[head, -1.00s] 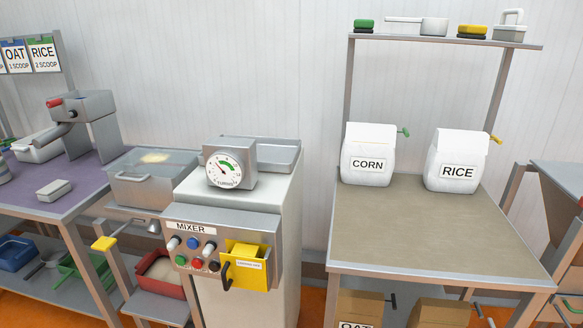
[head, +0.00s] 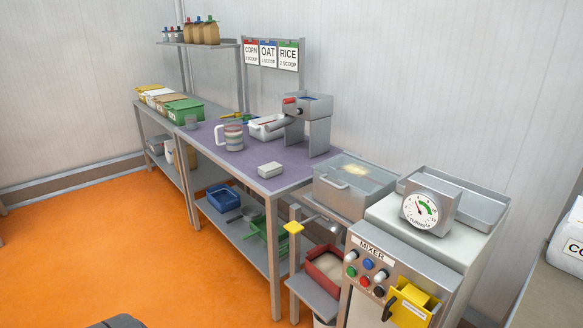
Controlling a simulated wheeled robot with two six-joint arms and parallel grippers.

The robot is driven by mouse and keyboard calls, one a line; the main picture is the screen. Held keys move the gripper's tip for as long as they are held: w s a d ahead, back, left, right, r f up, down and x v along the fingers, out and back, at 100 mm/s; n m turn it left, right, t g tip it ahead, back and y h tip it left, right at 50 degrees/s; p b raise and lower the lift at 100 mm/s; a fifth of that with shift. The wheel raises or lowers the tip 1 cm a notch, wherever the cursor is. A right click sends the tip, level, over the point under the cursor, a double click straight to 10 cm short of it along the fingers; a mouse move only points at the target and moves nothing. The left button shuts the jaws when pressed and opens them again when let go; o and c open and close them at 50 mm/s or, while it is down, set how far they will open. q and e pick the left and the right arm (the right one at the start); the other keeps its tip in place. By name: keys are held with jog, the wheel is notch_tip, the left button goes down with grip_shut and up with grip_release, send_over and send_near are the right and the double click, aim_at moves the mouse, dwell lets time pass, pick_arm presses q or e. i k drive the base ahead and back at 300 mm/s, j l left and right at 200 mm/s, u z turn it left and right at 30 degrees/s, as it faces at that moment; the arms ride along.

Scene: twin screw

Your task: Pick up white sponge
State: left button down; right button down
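A small white block with a grey lower part (head: 270,170), which looks like the white sponge, lies flat on the purple tabletop (head: 222,165) near its front right corner. Nothing touches it. Neither of my grippers shows in the head view.
A striped mug (head: 231,137) stands left of the block, and a grey machine (head: 306,127) with a white tray (head: 266,127) stands behind it.

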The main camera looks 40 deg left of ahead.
aim_at(267, 170)
jog(key=u, duration=1.55)
jog(key=i+j+z, duration=0.15)
jog(key=z, duration=0.3)
jog(key=i+j+z, duration=0.25)
jog(key=z, duration=0.2)
jog(key=i+j+z, duration=0.25)
jog(key=z, duration=0.2)
